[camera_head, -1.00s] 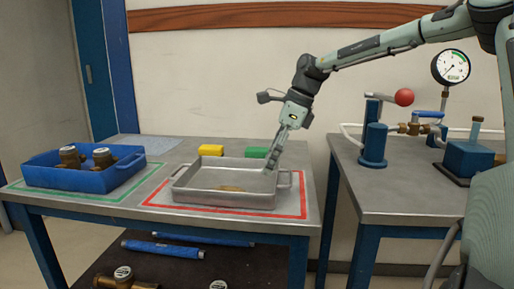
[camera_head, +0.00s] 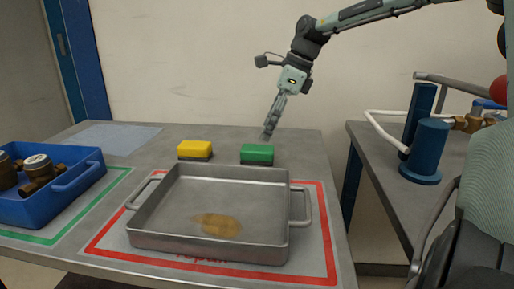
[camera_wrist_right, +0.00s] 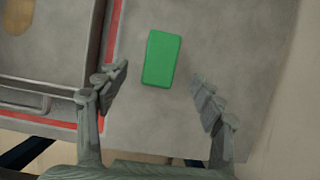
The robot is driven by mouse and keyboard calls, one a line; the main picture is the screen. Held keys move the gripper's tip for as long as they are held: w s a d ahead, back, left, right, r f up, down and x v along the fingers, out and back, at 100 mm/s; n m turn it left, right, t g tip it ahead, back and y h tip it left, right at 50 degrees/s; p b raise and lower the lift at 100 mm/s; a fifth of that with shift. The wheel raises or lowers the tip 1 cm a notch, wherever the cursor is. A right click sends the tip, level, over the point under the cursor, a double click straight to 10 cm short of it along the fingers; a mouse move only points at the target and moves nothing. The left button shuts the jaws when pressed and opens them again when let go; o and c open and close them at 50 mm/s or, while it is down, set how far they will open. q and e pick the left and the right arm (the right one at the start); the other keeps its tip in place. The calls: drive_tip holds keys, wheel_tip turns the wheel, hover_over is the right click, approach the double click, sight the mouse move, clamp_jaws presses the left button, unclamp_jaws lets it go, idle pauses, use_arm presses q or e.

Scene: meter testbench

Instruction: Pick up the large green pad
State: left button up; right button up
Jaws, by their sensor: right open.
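The large green pad (camera_head: 257,154) lies on the grey table behind the metal tray, to the right of a yellow pad (camera_head: 195,150). In the right wrist view the green pad (camera_wrist_right: 162,58) lies flat and uncovered, ahead of the fingertips and roughly between their lines. My right gripper (camera_head: 268,134) hangs above the table just behind and right of the green pad, apart from it. Its two fingers are spread with nothing between them in the right wrist view (camera_wrist_right: 162,82). My left gripper is not in view.
The metal tray (camera_head: 160,215) with a brown stain (camera_head: 218,225) sits in a red outline in front of the pads. A blue crate (camera_head: 85,180) with brass meters stands at left. A second table with blue fixtures (camera_head: 424,150) stands at right, across a gap.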

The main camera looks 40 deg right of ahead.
sight(255, 147)
drive_tip(key=shift+w+f, duration=0.1)
drive_tip(key=shift+f, duration=0.15)
drive_tip(key=x, duration=0.7)
drive_tip(key=shift+w+a+r+p, duration=0.1)
drive_tip(key=shift+w+a+p, duration=0.15)
drive_tip(key=shift+w+p, duration=0.1)
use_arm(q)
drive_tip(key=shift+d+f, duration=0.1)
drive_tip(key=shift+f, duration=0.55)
use_arm(e)
drive_tip(key=c, duration=1.2)
drive_tip(key=shift+c, duration=0.2)
drive_tip(key=shift+r, duration=0.2)
